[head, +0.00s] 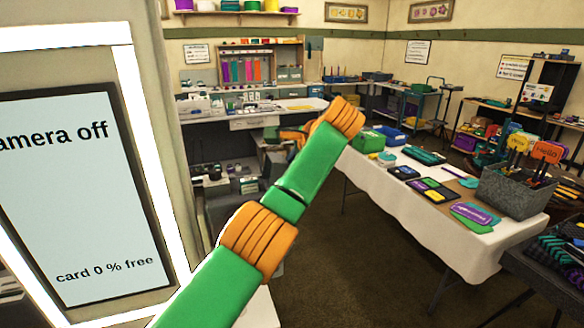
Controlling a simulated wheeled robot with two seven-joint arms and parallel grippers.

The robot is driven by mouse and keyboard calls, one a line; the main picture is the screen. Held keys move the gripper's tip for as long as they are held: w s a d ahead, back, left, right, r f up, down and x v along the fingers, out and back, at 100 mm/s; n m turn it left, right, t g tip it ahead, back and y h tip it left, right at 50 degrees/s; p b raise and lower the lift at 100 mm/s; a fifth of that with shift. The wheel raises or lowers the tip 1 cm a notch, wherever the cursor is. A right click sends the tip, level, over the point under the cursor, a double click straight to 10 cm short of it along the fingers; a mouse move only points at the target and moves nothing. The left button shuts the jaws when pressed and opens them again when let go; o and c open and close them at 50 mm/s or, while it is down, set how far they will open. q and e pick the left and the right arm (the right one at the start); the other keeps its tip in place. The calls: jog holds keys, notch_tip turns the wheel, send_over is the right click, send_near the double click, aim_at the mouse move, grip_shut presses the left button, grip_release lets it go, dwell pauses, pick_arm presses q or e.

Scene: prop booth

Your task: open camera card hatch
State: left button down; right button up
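A booth screen (72,200) in a dark frame fills the left side of the head view, cut off by the picture's edge. It reads "amera off" and "card 0 % free". A bright white light strip (150,150) runs around it on the booth's pale front. I see no camera card hatch in this view. One of my green and orange arms rises from the bottom, right of the screen, and bends back at an orange joint. I cannot tell which arm it is. No gripper fingers show clearly, and the arm hides what is behind it.
A table with a white cloth (400,205) stands to the right, holding a green box (367,141), flat colourful items and a grey bin (514,190) of prop signs. Shelves and a workbench line the back. Dark floor (345,270) is open between booth and table.

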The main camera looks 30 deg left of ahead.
pick_arm(q)
jog(key=c, duration=0.8)
grip_release()
jog(key=shift+a, duration=0.2)
jog(key=v, duration=0.7)
jog(key=shift+o, duration=0.2)
jog(key=shift+f, duration=0.1)
